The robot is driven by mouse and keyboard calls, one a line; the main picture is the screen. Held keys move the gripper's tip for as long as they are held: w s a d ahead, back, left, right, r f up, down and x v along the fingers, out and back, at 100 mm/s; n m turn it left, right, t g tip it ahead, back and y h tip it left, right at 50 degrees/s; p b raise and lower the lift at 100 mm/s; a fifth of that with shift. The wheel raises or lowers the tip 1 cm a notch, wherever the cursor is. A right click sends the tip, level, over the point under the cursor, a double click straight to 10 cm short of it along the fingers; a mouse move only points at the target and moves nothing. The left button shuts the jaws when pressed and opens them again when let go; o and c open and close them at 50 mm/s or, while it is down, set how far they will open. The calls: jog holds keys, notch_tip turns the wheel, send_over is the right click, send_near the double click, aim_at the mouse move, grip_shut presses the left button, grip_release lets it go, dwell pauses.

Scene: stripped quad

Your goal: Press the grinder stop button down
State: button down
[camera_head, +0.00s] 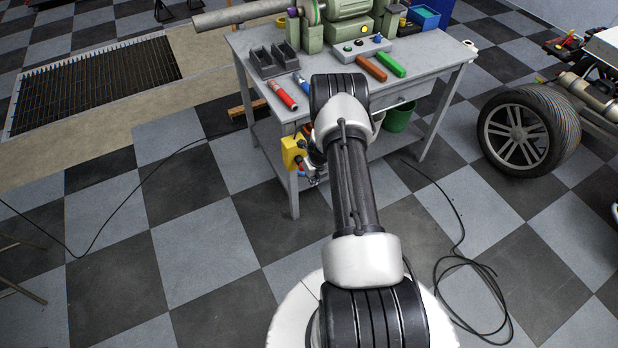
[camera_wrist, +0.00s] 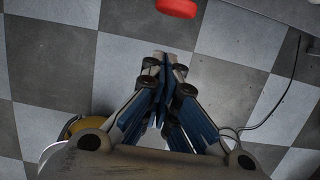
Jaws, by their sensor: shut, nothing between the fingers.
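My gripper (camera_wrist: 162,60) is shut and empty in the wrist view, its fingertips together above the checkered floor. In the head view it is mostly hidden by my arm, low beside the bench's front left leg. A red rounded thing (camera_wrist: 177,7) shows at the top edge of the wrist view, apart from the fingertips; I cannot tell whether it is the stop button. A yellow box (camera_head: 293,154) is beside my wrist in the head view. The green grinder (camera_head: 345,12) stands on the bench, with a grey control box (camera_head: 362,49) carrying small coloured buttons in front.
The grey bench (camera_head: 425,68) holds a red tube (camera_head: 282,95), a brown bar (camera_head: 371,68), a green bar (camera_head: 391,64) and dark blocks (camera_head: 272,62). A green bucket (camera_head: 399,117) is under it. A wheel (camera_head: 529,129) stands right. Cables (camera_head: 487,290) lie on the floor.

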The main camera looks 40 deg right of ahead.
jog(key=p+v, duration=0.3)
jog(key=v, duration=0.6)
jog(key=shift+s+r+p, duration=0.15)
jog(key=shift+r+p, duration=0.15)
jog(key=shift+r, duration=0.1)
jog(key=shift+a, duration=0.1)
jog(key=w+a+r+n, duration=0.1)
jog(key=a+r+n, duration=0.5)
jog(key=r, duration=0.4)
jog(key=a+r+n+t+y, duration=0.1)
jog(key=a+r+n, duration=0.4)
jog(key=r, duration=0.5)
jog(key=w+a+r+n, duration=0.1)
jog(key=a+r+n, duration=0.5)
jog(key=r, duration=0.5)
jog(key=s+a+r+n, duration=0.5)
jog(key=a+r, duration=0.1)
jog(key=s+a+r+n, duration=0.3)
jog(key=s+a+n, duration=0.1)
jog(key=s+n, duration=0.4)
jog(key=s+a+r+n, duration=0.3)
jog(key=s+n, duration=0.5)
jog(key=s, duration=0.4)
jog(key=shift+s+a+r+n+t, duration=0.15)
jog(key=shift+a+r+n+t, duration=0.2)
jog(key=shift+a, duration=0.2)
